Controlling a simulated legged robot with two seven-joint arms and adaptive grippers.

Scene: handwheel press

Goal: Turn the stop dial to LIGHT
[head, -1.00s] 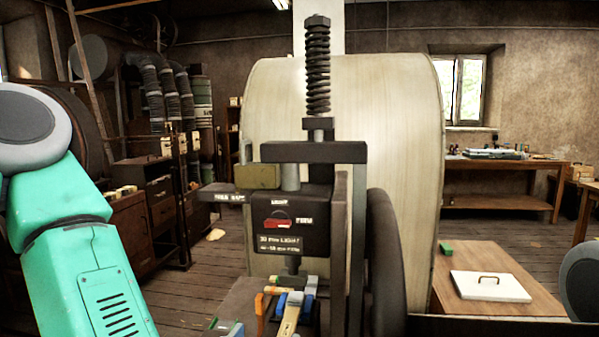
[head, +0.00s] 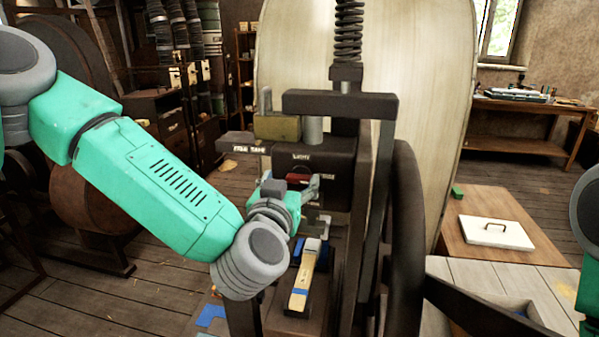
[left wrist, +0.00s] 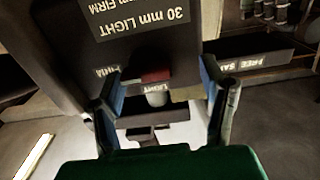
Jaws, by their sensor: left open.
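The stop dial (head: 298,174) is a small red knob on the dark press housing, partly hidden behind my left gripper in the head view. LIGHT is printed above it and FIRM to its right. My left gripper (head: 306,190) is open in front of the housing. The left wrist view looks at the housing upside down. There the red dial (left wrist: 156,75) lies between the two blue-padded fingers of my left gripper (left wrist: 163,98), with a gap on both sides. I cannot tell exactly which way the dial points. My right gripper is out of view.
A large handwheel (head: 407,235) stands right of the press frame. A wooden-handled tool (head: 301,283) lies on the press bed below the dial. A white lidded panel (head: 484,232) lies on a table at the right.

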